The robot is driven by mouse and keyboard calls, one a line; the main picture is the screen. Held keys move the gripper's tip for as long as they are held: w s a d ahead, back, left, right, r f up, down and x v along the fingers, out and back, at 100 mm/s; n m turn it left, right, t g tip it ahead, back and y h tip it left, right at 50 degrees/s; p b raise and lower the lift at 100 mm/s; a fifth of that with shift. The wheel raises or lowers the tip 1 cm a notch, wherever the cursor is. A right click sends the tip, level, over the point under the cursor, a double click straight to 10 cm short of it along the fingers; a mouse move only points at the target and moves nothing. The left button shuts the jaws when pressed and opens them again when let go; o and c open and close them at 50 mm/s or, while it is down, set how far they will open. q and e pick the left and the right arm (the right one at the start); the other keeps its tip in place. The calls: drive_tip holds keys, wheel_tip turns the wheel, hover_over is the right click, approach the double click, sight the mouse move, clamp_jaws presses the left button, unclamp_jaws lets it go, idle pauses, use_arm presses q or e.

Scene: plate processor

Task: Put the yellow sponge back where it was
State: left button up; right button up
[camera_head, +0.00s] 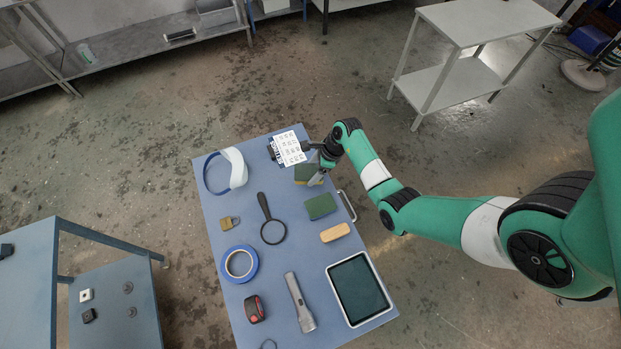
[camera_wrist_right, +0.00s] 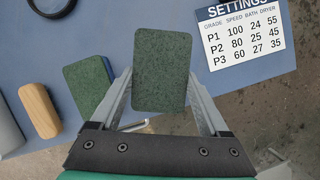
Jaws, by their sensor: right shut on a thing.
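My right gripper (camera_head: 318,174) is shut on a green-topped sponge (camera_wrist_right: 162,70), at the table's far right, just below the settings card in the head view. In the right wrist view my right gripper (camera_wrist_right: 161,108) has a finger on each side of it. A tan-yellow block (camera_head: 334,232) lies below that one. My left gripper is not in view.
The blue table (camera_head: 210,195) also holds a settings card (camera_head: 288,148), white headband-like loop (camera_head: 237,168), magnifier (camera_head: 273,231), padlock (camera_head: 230,223), blue tape roll (camera_head: 239,264), flashlight (camera_head: 299,302), red-black tool (camera_head: 254,309) and tablet (camera_head: 358,288). A handle (camera_head: 347,206) juts from its right edge.

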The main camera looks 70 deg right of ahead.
sight(311, 177)
drive_tip(key=shift+w+f, duration=0.2)
drive_tip(key=shift+f, duration=0.1)
drive_tip(key=f, duration=0.1)
drive_tip(key=f+b, duration=0.1)
drive_tip(key=shift+w+f, duration=0.2)
drive_tip(key=shift+f, duration=0.45)
drive_tip(key=shift+f+b, duration=0.2)
drive_tip(key=shift+b, duration=0.15)
drive_tip(key=o, duration=1.3)
drive_tip(key=p+v, duration=0.4)
drive_tip(key=v, duration=0.8)
drive_tip(key=shift+r+p, duration=0.2)
drive_tip(key=shift+p, duration=0.1)
